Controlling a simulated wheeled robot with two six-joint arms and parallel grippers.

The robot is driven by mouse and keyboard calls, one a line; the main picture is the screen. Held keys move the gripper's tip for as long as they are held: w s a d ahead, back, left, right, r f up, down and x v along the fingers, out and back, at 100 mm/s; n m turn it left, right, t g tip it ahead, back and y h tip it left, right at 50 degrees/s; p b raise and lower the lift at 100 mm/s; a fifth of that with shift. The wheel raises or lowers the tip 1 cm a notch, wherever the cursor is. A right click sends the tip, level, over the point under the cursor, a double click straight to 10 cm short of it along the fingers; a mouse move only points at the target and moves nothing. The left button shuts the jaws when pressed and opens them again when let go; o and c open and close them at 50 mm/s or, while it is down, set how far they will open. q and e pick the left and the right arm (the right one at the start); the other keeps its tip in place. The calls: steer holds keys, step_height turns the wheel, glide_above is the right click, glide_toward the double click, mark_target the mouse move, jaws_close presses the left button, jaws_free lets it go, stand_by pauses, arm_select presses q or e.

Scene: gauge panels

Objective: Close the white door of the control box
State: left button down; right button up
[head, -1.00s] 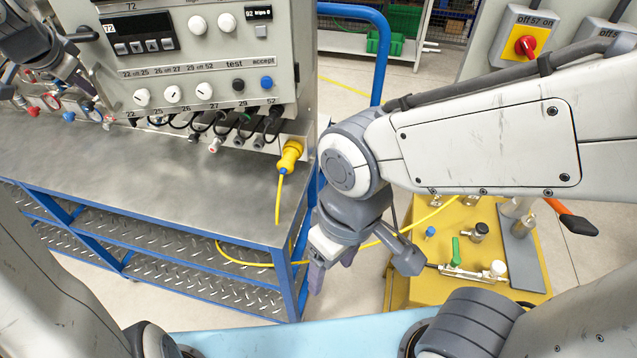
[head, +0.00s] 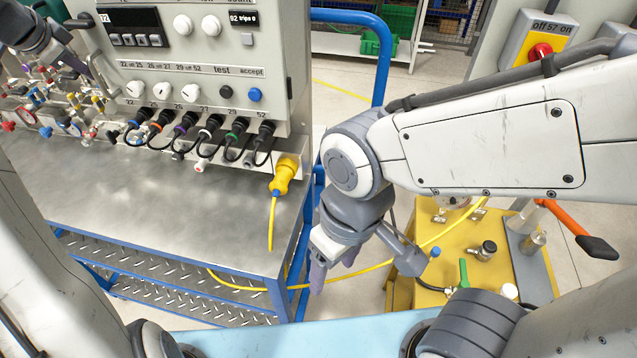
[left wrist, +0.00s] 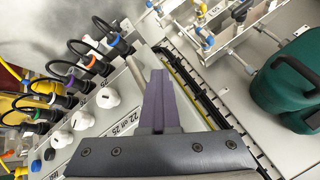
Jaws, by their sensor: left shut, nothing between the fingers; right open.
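The grey control box (head: 190,70) stands at the upper left of the head view, with white knobs, switches and a row of cable plugs. I cannot make out its white door for certain in either view. My left gripper (head: 78,24) is at the upper left, beside the box's left edge. In the left wrist view its purple fingers (left wrist: 160,100) are shut and empty, next to the panel with the "22 off 25" label. My right gripper (head: 333,266) is open and empty, hanging right of the bench's front corner.
The metal bench (head: 190,215) has a blue frame. A yellow plug (head: 284,175) with a yellow cable hangs at the box's lower right. Hoses and valves (head: 60,110) crowd the left. A yellow stand (head: 455,250) is at right. A green container (left wrist: 292,85) shows in the left wrist view.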

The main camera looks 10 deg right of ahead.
arm_select(q)
steer(key=shift+w, duration=0.1)
stand_by(0.5)
steer(key=shift+a, duration=0.1)
steer(key=s+a+r+b, duration=0.2)
steer(key=s+a+r, duration=0.4)
steer(key=a+r, duration=0.1)
steer(key=shift+a+r, duration=0.15)
steer(key=shift+r, duration=0.45)
